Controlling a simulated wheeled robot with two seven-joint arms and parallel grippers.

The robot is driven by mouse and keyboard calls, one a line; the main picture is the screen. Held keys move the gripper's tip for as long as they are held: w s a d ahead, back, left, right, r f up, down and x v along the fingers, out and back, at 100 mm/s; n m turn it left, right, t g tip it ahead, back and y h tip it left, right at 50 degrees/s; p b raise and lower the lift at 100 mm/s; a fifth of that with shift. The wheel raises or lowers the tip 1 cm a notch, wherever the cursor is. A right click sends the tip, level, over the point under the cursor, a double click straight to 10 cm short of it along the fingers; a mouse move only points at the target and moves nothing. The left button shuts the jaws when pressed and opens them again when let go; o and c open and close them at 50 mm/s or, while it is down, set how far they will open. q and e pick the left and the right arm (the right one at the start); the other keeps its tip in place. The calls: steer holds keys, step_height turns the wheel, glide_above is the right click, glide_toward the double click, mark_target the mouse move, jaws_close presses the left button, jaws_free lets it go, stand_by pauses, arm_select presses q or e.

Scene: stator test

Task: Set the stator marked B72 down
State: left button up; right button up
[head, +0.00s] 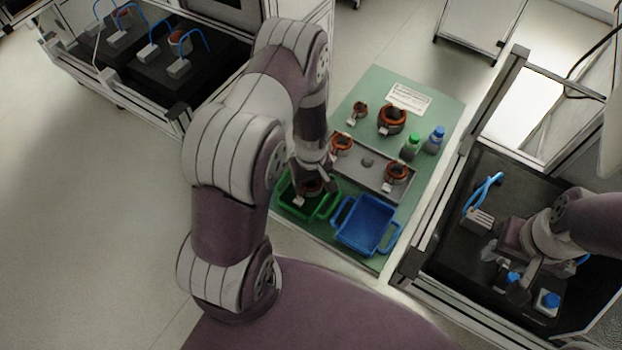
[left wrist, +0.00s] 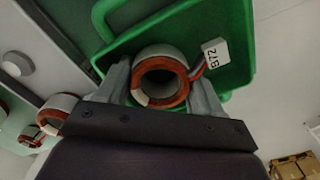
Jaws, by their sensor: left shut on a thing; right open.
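The stator marked B72 (left wrist: 163,56) is a ring with a grey outside, orange-brown windings and a white tag (left wrist: 215,54) reading B72. My left gripper (left wrist: 160,92) is shut on it, one finger on each side. In the left wrist view the green bin (left wrist: 236,45) lies behind the stator. In the head view my left gripper (head: 318,181) reaches down over the green bin (head: 323,213), with the stator (head: 312,188) low in its opening. I cannot tell whether it touches the floor. My right gripper (head: 512,290) is open at the right-hand station.
A blue bin (head: 366,226) stands right of the green one. Behind them a grey tray (head: 371,178) holds stators. More stators (head: 392,120), green- and blue-capped bottles (head: 411,147) and a paper sheet (head: 408,98) are on the green mat (head: 440,100).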

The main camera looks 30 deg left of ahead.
arm_select(q)
steer(key=shift+f, duration=0.1)
steer(key=shift+s+f, duration=0.1)
steer(key=shift+f, duration=0.05)
steer(key=o, duration=1.1)
steer(key=shift+s, duration=0.2)
steer(key=shift+r, duration=0.2)
steer(key=shift+w+r, duration=0.15)
steer(key=shift+r, duration=0.05)
step_height(320, 180, up, 12)
steer(key=b, duration=0.2)
steer(key=s+d+r+m, duration=0.1)
steer(key=s+r+m, duration=0.2)
steer(key=s+d+r+m+t, duration=0.1)
steer(key=s+d+r+m, duration=0.1)
steer(key=m, duration=0.1)
steer(key=s+d+r+m, duration=0.2)
steer(key=s+r+m, duration=0.1)
steer(key=shift+s+d+r+m, duration=0.15)
steer(key=shift+s+r+m, duration=0.15)
steer(key=shift+m, duration=0.1)
